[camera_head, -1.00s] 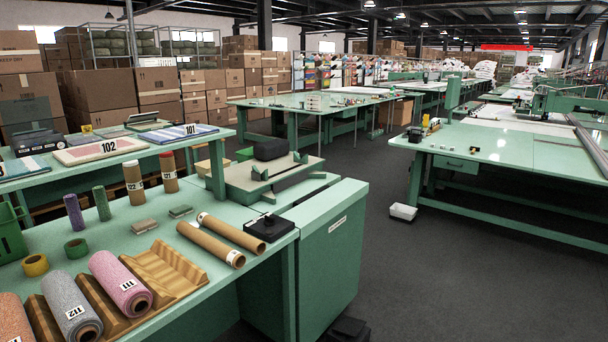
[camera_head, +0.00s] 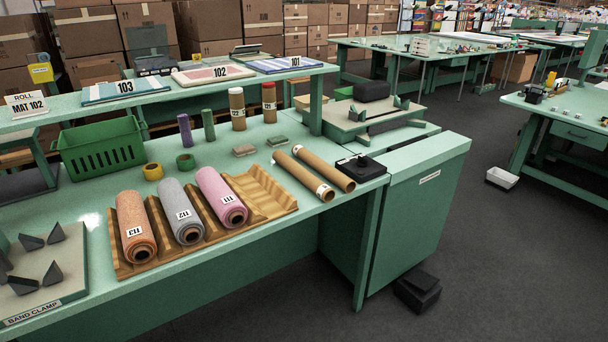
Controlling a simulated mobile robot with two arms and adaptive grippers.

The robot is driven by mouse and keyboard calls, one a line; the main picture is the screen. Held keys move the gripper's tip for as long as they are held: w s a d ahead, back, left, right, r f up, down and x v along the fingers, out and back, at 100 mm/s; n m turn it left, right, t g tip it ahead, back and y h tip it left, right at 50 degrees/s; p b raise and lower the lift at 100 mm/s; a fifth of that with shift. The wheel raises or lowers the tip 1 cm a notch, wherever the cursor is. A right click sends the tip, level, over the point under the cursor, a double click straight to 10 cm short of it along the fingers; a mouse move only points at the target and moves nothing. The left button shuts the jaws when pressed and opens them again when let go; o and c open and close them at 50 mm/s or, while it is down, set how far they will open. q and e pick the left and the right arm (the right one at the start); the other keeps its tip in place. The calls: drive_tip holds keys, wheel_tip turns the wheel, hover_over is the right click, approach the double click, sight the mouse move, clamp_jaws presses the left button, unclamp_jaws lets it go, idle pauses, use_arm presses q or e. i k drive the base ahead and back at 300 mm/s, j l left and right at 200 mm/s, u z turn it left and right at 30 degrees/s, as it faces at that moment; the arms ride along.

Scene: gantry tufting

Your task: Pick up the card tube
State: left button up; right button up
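Two brown card tubes lie side by side on the green bench, right of the wooden cradle. The left card tube (camera_head: 303,173) has a white label near its front end. The right card tube (camera_head: 325,168) lies parallel to it, close to a black block. Two more brown tubes stand upright farther back, one with a white top (camera_head: 237,109) and one with a red top (camera_head: 269,103). Both upright tubes carry labels. Neither of my grippers shows in the head view.
A wooden cradle (camera_head: 262,190) holds orange, grey and pink rolls. The black block (camera_head: 360,167) sits beside the tubes. A green basket (camera_head: 102,150) and a band clamp board (camera_head: 40,290) are at left. A raised shelf (camera_head: 200,88) spans the back.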

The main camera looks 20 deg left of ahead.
sight(326, 193)
drive_tip(key=u, duration=0.35)
drive_tip(key=i+l+u, duration=0.1)
drive_tip(key=u, duration=0.3)
drive_tip(key=i+l+u, duration=0.15)
drive_tip(key=u, duration=0.2)
drive_tip(key=l+u, duration=0.2)
drive_tip(key=u, duration=0.2)
drive_tip(key=i+l+u, duration=0.15)
drive_tip(key=u, duration=0.2)
